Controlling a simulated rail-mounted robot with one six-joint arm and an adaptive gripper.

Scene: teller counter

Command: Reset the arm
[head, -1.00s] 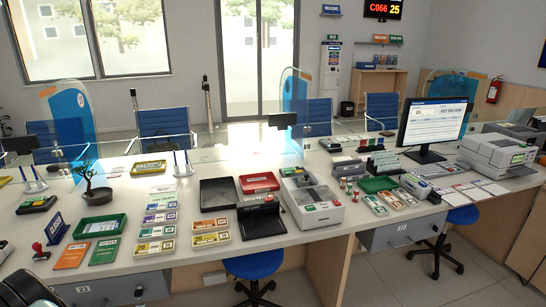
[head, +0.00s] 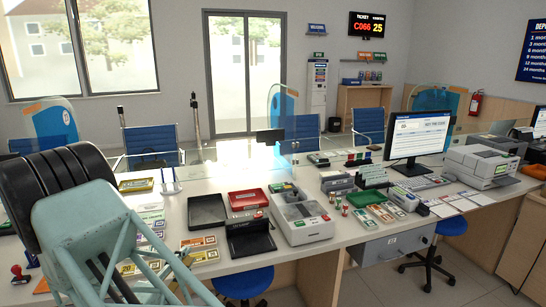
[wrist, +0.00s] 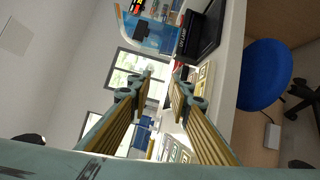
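My gripper (wrist: 163,74) shows in the wrist view. Its two pale green fingers with ribbed yellowish inner pads stand apart, and nothing is held between them. Through the gap I see the window and part of the counter, tilted on its side. In the head view, a pale green and black part of my arm fills the lower left, close to the camera and in front of the counter's left end. It hides some of the banknote bundles there.
The long counter (head: 330,240) carries a black tray (head: 207,211), a red tray (head: 248,199), a counting machine (head: 299,213), a monitor (head: 420,136) and a printer (head: 484,166). Clear screens stand along its far side. A blue stool (head: 245,283) is below; it also shows in the wrist view (wrist: 265,75).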

